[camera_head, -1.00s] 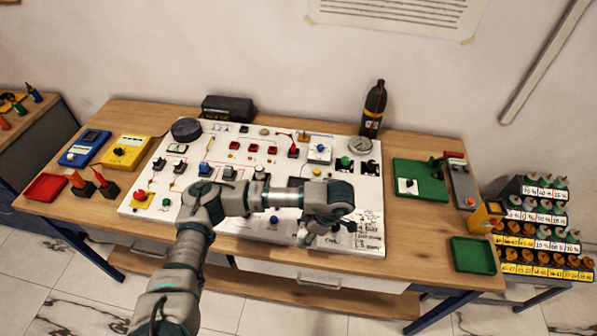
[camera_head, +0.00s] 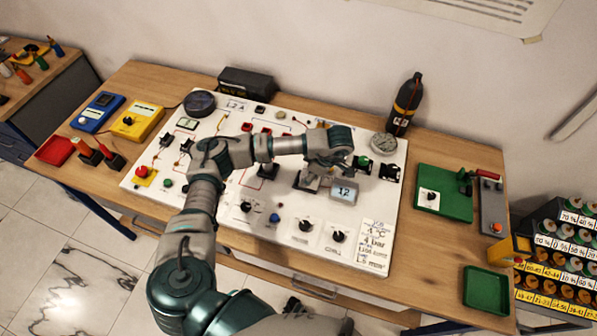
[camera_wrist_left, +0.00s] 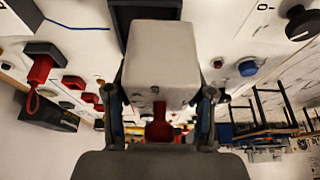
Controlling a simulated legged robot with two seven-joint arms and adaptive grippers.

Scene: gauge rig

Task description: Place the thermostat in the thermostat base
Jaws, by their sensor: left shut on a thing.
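The thermostat (camera_head: 345,191) is a small pale grey box with a lit display reading about 12. My left gripper (camera_head: 336,168) is shut on it over the right middle of the white board. In the left wrist view the box (camera_wrist_left: 162,55) sits between both fingers of my left gripper (camera_wrist_left: 160,118). A dark square frame (camera_head: 306,182), perhaps the thermostat base, lies on the board just left of the box; a dark edge (camera_wrist_left: 145,10) also shows behind the box in the wrist view. Whether box and board touch, I cannot tell. My right gripper is out of view.
The white board (camera_head: 225,200) carries several knobs, switches and a round gauge (camera_head: 384,143). A dark bottle (camera_head: 406,104) stands behind it. A green panel (camera_head: 444,192) and green tray (camera_head: 487,290) lie to the right. Blue and yellow meters (camera_head: 137,120) stand at left.

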